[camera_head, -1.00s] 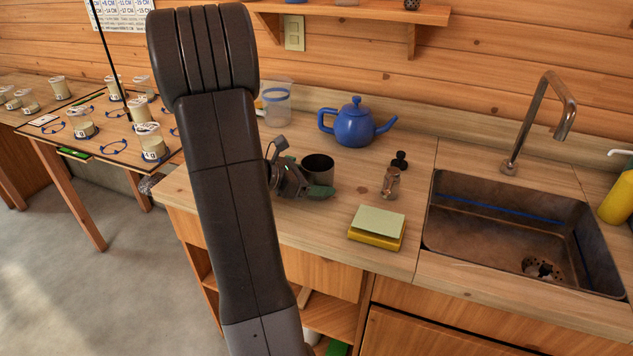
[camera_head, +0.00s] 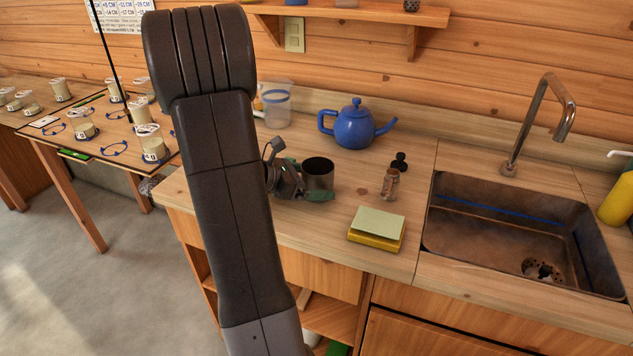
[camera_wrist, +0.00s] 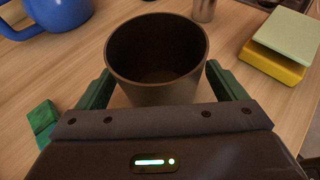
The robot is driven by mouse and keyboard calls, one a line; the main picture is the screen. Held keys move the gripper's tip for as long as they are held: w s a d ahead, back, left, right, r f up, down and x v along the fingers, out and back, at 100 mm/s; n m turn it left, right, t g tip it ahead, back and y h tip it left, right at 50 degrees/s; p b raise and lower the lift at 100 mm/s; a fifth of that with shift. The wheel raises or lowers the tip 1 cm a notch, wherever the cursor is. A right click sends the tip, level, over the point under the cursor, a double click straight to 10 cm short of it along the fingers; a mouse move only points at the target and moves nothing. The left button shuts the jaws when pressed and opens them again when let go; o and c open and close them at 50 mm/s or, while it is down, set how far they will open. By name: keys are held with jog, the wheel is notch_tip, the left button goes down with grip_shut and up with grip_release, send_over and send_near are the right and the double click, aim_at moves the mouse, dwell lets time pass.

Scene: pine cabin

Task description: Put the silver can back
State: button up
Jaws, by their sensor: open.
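The silver can (camera_head: 318,174), a dull metal open-topped cup, stands upright on the wooden counter left of the small corked bottle. My gripper (camera_head: 300,187) is at the can, partly hidden behind my arm in the head view. In the wrist view the can (camera_wrist: 156,70) sits between the two green fingers of my gripper (camera_wrist: 160,88), one on each side. The fingers are open, and I cannot tell whether either touches the can. The inside of the can looks empty.
A blue teapot (camera_head: 354,125) stands behind the can. A green block (camera_wrist: 40,122) shows at left in the wrist view.

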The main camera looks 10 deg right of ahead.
jog(key=v, duration=1.1)
jog(key=shift+a+p, duration=0.15)
jog(key=shift+p, duration=0.15)
